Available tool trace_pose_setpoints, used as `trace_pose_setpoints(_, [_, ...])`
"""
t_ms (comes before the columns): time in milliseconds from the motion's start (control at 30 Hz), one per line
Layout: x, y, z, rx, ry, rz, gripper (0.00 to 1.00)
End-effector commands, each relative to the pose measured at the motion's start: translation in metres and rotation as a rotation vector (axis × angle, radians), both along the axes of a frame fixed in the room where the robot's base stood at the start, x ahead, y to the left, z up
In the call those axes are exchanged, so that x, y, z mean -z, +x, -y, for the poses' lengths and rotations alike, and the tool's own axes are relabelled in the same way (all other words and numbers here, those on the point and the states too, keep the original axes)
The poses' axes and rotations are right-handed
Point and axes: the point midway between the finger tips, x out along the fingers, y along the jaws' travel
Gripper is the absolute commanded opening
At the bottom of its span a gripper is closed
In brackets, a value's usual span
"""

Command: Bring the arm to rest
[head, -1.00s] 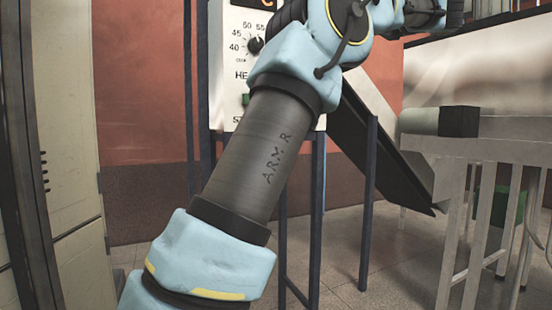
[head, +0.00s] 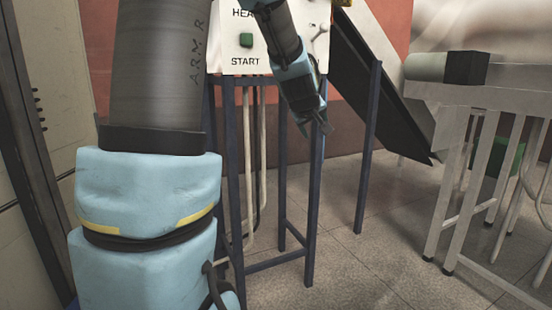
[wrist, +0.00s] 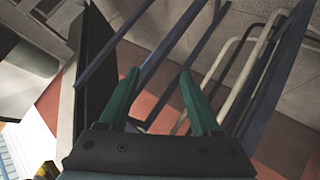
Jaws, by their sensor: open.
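My arm (head: 150,200) is light blue and dark grey and fills the left of the head view. Its far part hangs down in front of the white control panel, with my gripper (head: 318,128) pointing down beside a dark blue frame leg. In the wrist view my gripper (wrist: 160,76) shows two green fingers spread apart with nothing between them. I cannot tell how close the fingertips are to the frame leg.
The white panel (head: 225,62) has a green START button (head: 246,40). A dark sloping chute (head: 385,105) descends to the right. A grey table (head: 500,98) bears a cylinder with a black end (head: 465,68). Metal cabinets (head: 50,150) stand left. Bare floor (head: 345,275) lies between.

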Motion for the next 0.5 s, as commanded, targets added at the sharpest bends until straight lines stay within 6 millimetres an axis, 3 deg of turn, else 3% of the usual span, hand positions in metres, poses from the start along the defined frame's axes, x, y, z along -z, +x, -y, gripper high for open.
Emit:
trace_pose_setpoints(100, [0.057, -0.048, -0.048, 0.067, 0.166, -0.155, 0.65])
trace_pose_setpoints(200, [0.097, -0.093, -0.084, 0.131, 0.281, -0.284, 0.65])
trace_pose_setpoints(300, [0.125, -0.134, -0.113, 0.189, 0.364, -0.397, 0.65])
trace_pose_setpoints(500, [0.161, -0.207, -0.155, 0.289, 0.474, -0.581, 0.65])
